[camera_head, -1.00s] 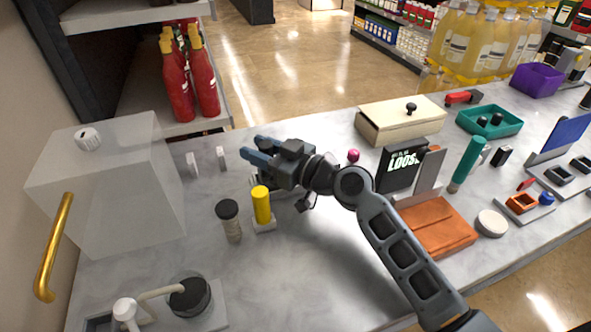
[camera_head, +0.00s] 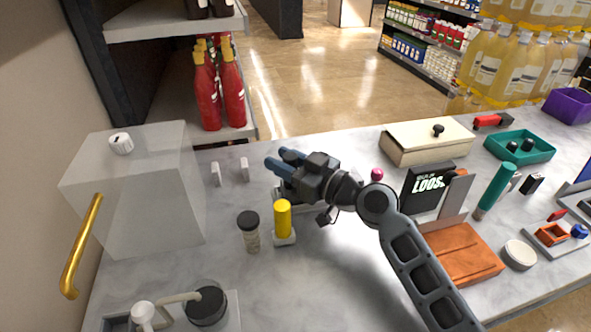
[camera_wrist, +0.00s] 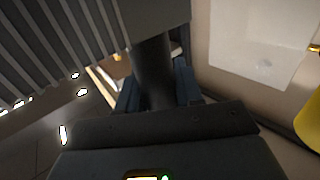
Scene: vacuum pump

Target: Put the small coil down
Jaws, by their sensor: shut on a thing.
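My gripper (camera_head: 279,158) is over the counter, behind the yellow cylinder, with its blue-grey fingers pointing left. In the wrist view my gripper (camera_wrist: 158,92) has its fingers on both sides of a dark upright cylinder, which I take to be the small coil (camera_wrist: 152,68). Its ends are hidden by the gripper body and a ribbed grey block (camera_wrist: 85,35) that fills the upper left. Whether the coil touches anything below is unclear.
A yellow cylinder (camera_head: 283,218) and a black-capped jar (camera_head: 250,238) stand close in front. Two small white blocks (camera_head: 216,174) and a clear box (camera_head: 135,190) are to the left. The front middle counter is bare.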

